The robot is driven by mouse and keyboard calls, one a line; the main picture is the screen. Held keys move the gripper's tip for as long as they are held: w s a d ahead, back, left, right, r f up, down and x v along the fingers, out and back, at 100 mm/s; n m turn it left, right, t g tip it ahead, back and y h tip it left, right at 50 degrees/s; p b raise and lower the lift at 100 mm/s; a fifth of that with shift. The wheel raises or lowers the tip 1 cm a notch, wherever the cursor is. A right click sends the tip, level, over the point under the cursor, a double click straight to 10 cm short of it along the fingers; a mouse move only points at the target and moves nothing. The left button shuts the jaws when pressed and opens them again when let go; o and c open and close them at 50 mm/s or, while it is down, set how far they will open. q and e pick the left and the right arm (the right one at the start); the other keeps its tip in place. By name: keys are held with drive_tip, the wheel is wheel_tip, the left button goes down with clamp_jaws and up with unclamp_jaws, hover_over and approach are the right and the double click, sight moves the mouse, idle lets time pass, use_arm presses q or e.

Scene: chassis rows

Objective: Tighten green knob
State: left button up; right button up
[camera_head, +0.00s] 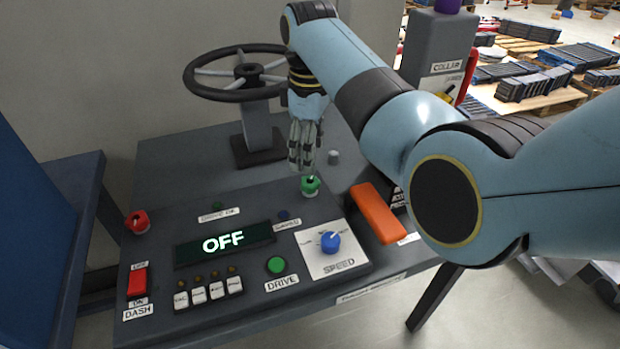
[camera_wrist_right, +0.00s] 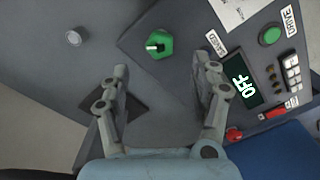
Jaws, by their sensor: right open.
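The green knob (camera_head: 310,186) sits on the back right part of the control panel. My right gripper (camera_head: 303,165) points down just above and behind the knob in the head view. In the wrist view the right gripper (camera_wrist_right: 162,72) has its two fingers spread apart with nothing between them. I cannot tell from the head view how far its tips are from the knob. My left gripper is not in view.
The panel (camera_head: 215,252) holds an OFF display (camera_head: 222,243), a red knob (camera_head: 137,221), a green DRIVE button (camera_head: 276,265) and a blue SPEED knob (camera_head: 330,241). A steering wheel (camera_head: 238,72) rises behind.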

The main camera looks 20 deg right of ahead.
sight(310, 181)
wheel_tip(310, 181, down, 8)
drive_tip(key=shift+r+b, duration=0.1)
drive_tip(key=shift+b, duration=0.45)
drive_tip(key=c, duration=1.2)
drive_tip(key=shift+o, duration=0.2)
